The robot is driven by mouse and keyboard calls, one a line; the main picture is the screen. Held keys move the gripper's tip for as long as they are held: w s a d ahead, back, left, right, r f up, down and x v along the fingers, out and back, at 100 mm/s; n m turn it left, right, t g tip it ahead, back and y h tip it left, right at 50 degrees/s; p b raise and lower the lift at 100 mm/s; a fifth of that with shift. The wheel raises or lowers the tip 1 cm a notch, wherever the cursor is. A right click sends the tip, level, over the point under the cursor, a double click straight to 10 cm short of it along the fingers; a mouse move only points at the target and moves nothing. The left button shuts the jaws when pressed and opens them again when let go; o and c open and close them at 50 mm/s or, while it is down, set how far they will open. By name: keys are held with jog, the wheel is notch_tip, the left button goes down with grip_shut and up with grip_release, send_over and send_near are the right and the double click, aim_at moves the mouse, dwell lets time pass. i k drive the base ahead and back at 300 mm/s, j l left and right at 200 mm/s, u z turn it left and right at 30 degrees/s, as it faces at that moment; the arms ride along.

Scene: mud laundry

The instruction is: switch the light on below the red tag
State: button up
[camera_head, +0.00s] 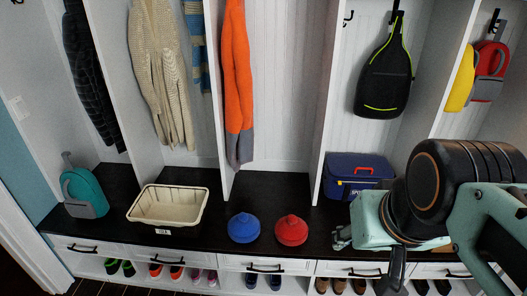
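I see no red tag that I can make out. My arm comes in from the lower right, mint green with a large black joint. My gripper (343,238) seems to be the small mint-green end over the bench's right part, far from the wall plate. Its fingers are too small and partly hidden to read.
Clothes, a black racket bag (387,72) and a red backpack (490,70) hang above. Shoes stand below.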

aim_at(21, 109)
jog(key=u, duration=0.5)
jog(key=i+j+u, duration=0.1)
jog(key=u, duration=0.3)
jog(key=i+u, duration=0.2)
jog(key=u, duration=0.15)
jog(key=i+u, duration=0.2)
jog(key=u, duration=0.2)
jog(key=i+l+u, duration=0.15)
jog(key=i, duration=0.3)
jog(key=i+l+u, duration=0.2)
jog(key=i, duration=0.25)
jog(key=i+j+z, duration=0.5)
jog(key=i+j, duration=1.55)
jog(key=j, duration=0.1)
